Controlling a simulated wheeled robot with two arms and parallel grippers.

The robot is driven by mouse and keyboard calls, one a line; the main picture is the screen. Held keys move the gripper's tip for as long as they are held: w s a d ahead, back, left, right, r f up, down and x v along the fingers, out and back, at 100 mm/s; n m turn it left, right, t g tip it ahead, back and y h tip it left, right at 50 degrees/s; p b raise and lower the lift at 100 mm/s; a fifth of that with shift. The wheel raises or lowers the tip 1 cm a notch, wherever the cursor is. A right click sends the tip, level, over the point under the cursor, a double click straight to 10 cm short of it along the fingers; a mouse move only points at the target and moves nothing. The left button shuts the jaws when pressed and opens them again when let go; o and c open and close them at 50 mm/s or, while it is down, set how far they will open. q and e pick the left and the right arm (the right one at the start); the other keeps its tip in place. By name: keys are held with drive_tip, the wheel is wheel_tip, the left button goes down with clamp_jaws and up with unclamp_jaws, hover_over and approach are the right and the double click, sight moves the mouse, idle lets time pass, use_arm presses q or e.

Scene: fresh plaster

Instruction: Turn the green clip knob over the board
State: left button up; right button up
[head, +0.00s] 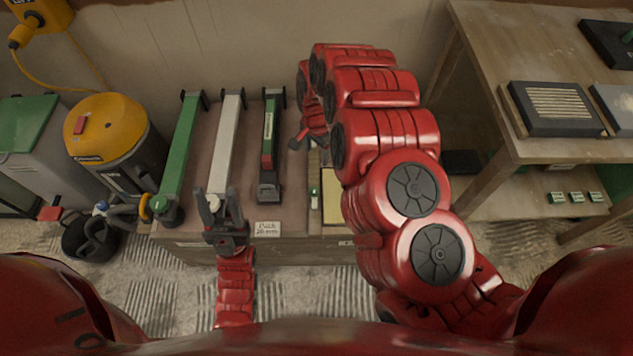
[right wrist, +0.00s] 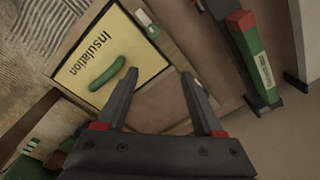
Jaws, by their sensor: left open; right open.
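The yellow board (right wrist: 92,52) marked "Insulation" sits in a frame in the right wrist view; it shows partly in the head view (head: 334,184), beside my right arm. One green clip knob (right wrist: 107,74) lies slantwise over the board; my arm seems to hide it in the head view. Another small green knob (right wrist: 152,30) sits on a pale strip beside the board, also visible in the head view (head: 314,192). My right gripper (right wrist: 158,76) is open and empty, fingertips near the board's edge. My left gripper (head: 218,194) is open at the bench's front edge, left of the board.
Long green (head: 180,145), white (head: 228,135) and dark green-red (head: 268,150) tools lie on the bench. A yellow vacuum (head: 115,130) stands left. A wooden table (head: 480,60) with dark-framed blocks stands right. A paper label (head: 267,228) is on the bench front.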

sight(315, 190)
drive_tip(key=shift+g, duration=0.4)
drive_tip(key=f+b, duration=0.1)
drive_tip(key=f, duration=0.4)
drive_tip(key=s+f+b, duration=0.1)
drive_tip(key=f, duration=0.4)
drive_tip(key=s+f+b, duration=0.1)
drive_tip(key=f+b, duration=0.1)
drive_tip(key=f, duration=0.3)
drive_tip(key=shift+a+f, duration=0.25)
drive_tip(key=shift+f, duration=0.65)
clamp_jaws()
